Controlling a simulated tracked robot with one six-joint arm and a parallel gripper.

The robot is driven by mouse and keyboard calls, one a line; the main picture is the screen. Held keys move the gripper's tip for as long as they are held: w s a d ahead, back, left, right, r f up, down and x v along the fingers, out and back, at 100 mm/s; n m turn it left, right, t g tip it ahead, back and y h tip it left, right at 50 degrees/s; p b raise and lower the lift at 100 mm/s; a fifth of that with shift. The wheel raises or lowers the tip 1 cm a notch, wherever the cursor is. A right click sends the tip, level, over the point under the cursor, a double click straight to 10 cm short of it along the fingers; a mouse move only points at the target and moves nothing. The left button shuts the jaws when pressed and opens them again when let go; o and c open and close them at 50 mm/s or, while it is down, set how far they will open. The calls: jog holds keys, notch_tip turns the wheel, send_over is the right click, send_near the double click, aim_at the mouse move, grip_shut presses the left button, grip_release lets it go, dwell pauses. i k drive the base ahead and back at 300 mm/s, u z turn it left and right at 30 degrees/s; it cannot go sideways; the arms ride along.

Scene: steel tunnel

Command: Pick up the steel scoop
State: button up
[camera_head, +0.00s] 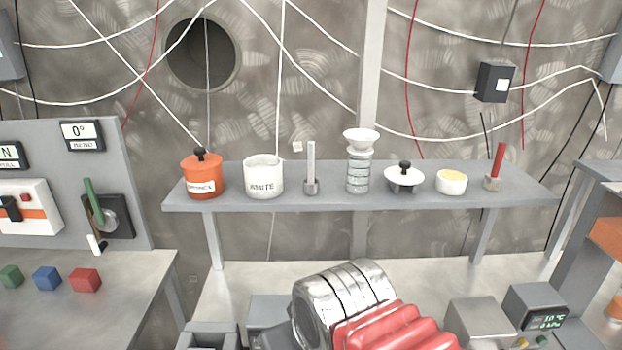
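The steel scoop is most likely the small grey tool (311,172) standing on the grey shelf (335,199). It has a small metal cup at the bottom and a pale, upright handle. A silver and red ribbed part, probably my arm (385,315), rises at the bottom centre, in front of and below the shelf. I cannot make out my gripper's fingers, and nothing touches the scoop.
An orange pot (203,178), a white lidded bowl (404,180), a yellow-filled cup (451,182) and a red-handled tool (495,168) share the shelf. A switch panel (135,150) stands at left, above coloured cubes (46,279). Cables hang on the wall behind.

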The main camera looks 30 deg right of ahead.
aim_at(311, 185)
jog(key=u, duration=0.05)
jog(key=k, duration=0.9)
jog(key=u, duration=0.75)
jog(key=i, duration=1.05)
jog(key=z, duration=0.05)
